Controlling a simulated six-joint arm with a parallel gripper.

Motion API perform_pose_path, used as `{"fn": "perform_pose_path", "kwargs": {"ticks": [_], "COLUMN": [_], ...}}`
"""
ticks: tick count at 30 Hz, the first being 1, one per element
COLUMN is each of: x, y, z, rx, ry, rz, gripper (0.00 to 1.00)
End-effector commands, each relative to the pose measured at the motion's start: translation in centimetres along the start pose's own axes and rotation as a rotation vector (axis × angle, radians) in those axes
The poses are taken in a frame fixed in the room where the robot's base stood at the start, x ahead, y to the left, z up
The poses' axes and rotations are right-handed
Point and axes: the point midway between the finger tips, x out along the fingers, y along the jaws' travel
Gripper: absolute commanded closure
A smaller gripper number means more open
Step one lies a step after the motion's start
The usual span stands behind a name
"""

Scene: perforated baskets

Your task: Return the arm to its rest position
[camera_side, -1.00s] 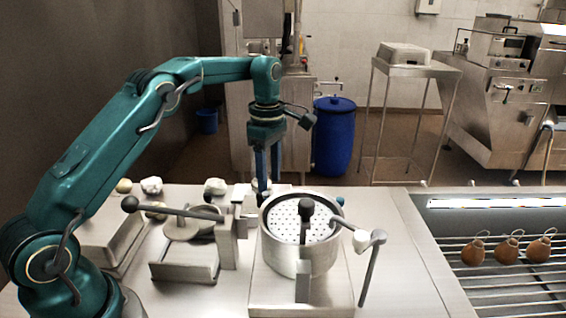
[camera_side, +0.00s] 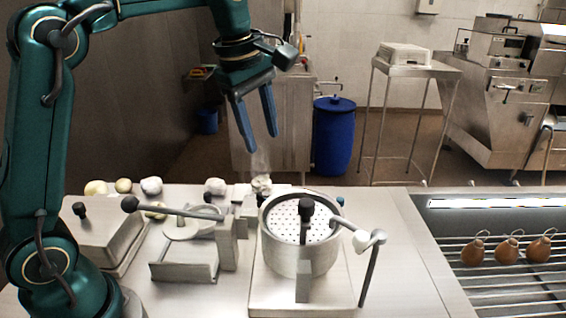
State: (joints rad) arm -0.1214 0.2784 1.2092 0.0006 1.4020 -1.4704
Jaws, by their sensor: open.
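My gripper (camera_side: 259,142) is open and empty. Its two blue fingers point down and hang in the air above the back of the steel table, apart from everything. My arm is teal and rises from its base at the lower left, bent at the elbow near the top left. A perforated round basket (camera_side: 279,226) sits in a steel pot (camera_side: 300,262) on the table. A small pale lump (camera_side: 261,184) lies on the table behind the pot, below my gripper.
Several pale lumps (camera_side: 151,186) lie along the table's back edge. A steel press with a lever (camera_side: 185,260) and a lidded box (camera_side: 103,240) stand left of the pot. A crank handle (camera_side: 370,268) sticks out right. Brown jugs (camera_side: 507,250) rest on the rack at right.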

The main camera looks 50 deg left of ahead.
Motion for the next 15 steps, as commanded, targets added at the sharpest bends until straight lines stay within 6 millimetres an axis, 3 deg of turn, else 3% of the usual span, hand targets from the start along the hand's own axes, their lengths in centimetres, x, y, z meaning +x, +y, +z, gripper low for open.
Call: {"fn": "perform_pose_path", "kwargs": {"ticks": [1,6,11,15], "x": [-1.3,-3.7,-4.3,-3.6], "y": [-1.1,-4.8,-8.9,-12.7], "z": [0.5,1.7,2.6,3.3], "rx": [0.062,0.3,0.562,0.829], "ry": [0.0,0.01,0.034,0.068], "rz": [0.028,0.104,0.168,0.215], "gripper": [0.5,0.5,0.5,0.5]}}
